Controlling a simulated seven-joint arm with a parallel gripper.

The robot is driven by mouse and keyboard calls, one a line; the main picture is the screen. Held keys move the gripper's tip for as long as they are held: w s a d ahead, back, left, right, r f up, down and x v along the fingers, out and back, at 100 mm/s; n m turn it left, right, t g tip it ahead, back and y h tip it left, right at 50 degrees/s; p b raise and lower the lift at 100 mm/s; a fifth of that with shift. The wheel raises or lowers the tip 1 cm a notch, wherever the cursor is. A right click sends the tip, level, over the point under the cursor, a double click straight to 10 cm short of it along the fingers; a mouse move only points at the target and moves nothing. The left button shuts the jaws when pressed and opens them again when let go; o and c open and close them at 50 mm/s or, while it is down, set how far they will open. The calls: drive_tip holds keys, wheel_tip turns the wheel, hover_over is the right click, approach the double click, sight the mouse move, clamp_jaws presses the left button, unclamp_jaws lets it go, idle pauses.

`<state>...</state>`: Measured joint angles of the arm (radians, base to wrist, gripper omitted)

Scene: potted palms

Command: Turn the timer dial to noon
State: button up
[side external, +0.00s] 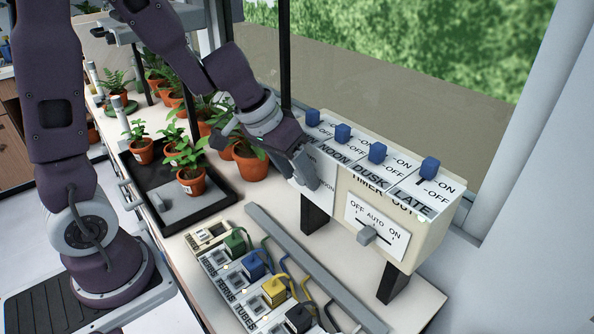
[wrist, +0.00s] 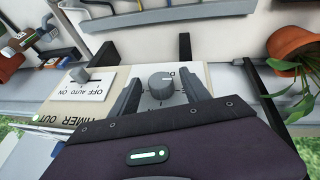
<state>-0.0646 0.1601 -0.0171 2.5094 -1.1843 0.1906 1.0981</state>
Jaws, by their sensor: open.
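The timer box (side external: 350,180) is cream, stands on black legs, and carries a white front panel. The grey round timer dial (wrist: 162,83) shows in the wrist view on that panel, with part of a letter beside it. I cannot tell which mark it points at. My gripper (wrist: 163,92) is open, with one finger on each side of the dial; whether they touch it I cannot tell. In the side view my gripper (side external: 308,172) is at the left part of the box front and hides the dial.
Several blue switches (side external: 377,152) stand along the box top. An OFF AUTO ON slider (side external: 372,235) sits right of the dial. Coloured plugs and cables (side external: 272,292) lie in front. Potted plants (side external: 250,160) stand close by on the left.

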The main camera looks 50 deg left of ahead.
clamp_jaws()
drive_tip(key=h, duration=0.2)
drive_tip(key=shift+a+n+h, duration=0.3)
drive_tip(key=shift+n+h, duration=0.1)
drive_tip(key=h, duration=0.3)
drive_tip(key=shift+a+f+n+t, duration=0.2)
drive_tip(key=shift+n+t, duration=0.1)
drive_tip(key=shift+n, duration=0.1)
drive_tip(key=h, duration=0.3)
drive_tip(key=shift+a+f+n, duration=0.15)
drive_tip(key=shift+f+n, duration=0.05)
drive_tip(key=shift+n, duration=0.2)
drive_tip(key=shift+f+n+t+h, duration=0.1)
drive_tip(key=shift+n+t+h, duration=0.2)
drive_tip(key=shift+h, duration=0.65)
drive_tip(key=shift+f+n+t+h, duration=0.1)
drive_tip(key=shift+n+t+h, duration=0.15)
drive_tip(key=shift+h, duration=1)
